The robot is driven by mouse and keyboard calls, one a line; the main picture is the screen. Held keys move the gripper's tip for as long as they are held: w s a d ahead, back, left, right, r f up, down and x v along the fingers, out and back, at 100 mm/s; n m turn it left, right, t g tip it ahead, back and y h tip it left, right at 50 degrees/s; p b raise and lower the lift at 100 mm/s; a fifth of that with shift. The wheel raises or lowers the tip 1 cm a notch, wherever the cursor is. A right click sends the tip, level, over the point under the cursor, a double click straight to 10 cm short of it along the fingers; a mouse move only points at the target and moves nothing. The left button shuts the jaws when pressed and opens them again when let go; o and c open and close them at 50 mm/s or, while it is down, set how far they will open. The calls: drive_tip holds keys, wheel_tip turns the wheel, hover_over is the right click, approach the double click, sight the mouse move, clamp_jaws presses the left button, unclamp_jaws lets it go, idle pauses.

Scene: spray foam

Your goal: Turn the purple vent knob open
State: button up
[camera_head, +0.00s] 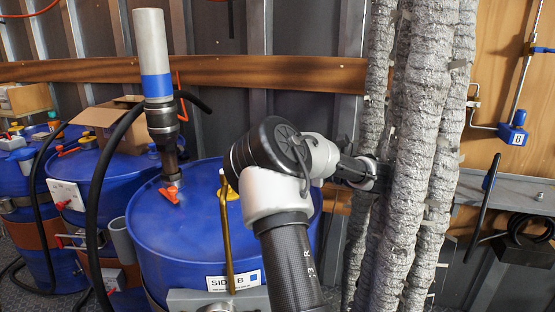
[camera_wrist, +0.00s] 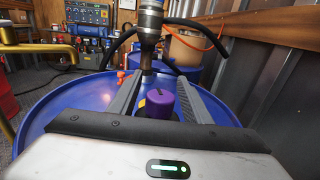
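The purple vent knob (camera_wrist: 157,105) stands on the blue drum lid (camera_wrist: 72,108) in the wrist view. My gripper (camera_wrist: 160,82) is open, with one grey finger on each side of the knob in the picture. I cannot tell whether either finger touches it. In the head view the blue drum (camera_head: 160,225) with the "SIDE B" label shows below my arm. The knob and my fingertips cannot be made out there, with my arm in front of that part of the lid.
A grey and blue transfer pump (camera_head: 154,85) rises from the lid, with an orange lever (camera_head: 169,193) at its base. A gold pipe (camera_head: 226,235) stands at the drum's front. Thick grey wrapped hoses (camera_head: 413,150) hang close to the right of my arm.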

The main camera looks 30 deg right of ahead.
wheel_tip(320, 180, up, 10)
drive_tip(key=p, duration=0.2)
idle(0.3)
